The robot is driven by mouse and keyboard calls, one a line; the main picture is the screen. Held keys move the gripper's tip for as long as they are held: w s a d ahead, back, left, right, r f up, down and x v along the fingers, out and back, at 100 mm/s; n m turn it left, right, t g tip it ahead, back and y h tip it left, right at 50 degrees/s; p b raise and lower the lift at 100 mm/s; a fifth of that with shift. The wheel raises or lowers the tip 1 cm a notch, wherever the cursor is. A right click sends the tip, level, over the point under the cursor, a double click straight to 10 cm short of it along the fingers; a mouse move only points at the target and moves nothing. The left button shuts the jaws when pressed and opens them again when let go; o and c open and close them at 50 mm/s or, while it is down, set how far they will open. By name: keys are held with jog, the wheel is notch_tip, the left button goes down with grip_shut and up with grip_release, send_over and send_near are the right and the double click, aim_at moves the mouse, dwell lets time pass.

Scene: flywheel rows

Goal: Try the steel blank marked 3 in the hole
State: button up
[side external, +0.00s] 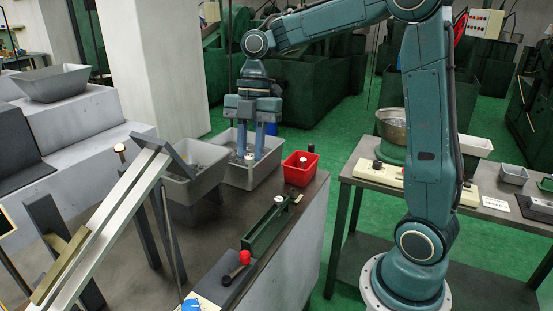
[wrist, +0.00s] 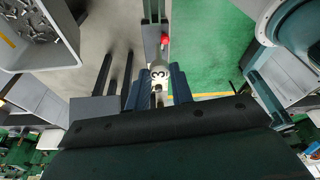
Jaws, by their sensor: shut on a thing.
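I cannot make out the hole.
Another grey bin (side external: 190,186) stands left. A red-knobbed lever (side external: 245,258) and a sloping rail (side external: 105,222) are nearer. Bare benchtop lies between rail and fixture.

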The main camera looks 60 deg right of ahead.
jog(key=shift+d, duration=0.1)
jog(key=d+f+m, duration=0.3)
jog(key=d+f, duration=0.3)
jog(key=d, duration=0.6)
jog(key=d+f+m+t, duration=0.1)
jog(key=d+f+m, duration=0.2)
jog(key=d, duration=0.9)
notch_tip(320, 180, down, 3)
jog(key=shift+r+t, duration=0.1)
jog(key=shift+t, duration=0.2)
jog(key=shift+w+f, duration=0.1)
jog(key=shift+f, duration=0.15)
jog(key=shift+f, duration=2.45)
jog(key=shift+f, duration=0.85)
jog(key=shift+r, duration=0.25)
dwell(0.4)
jog(key=shift+r, duration=1.1)
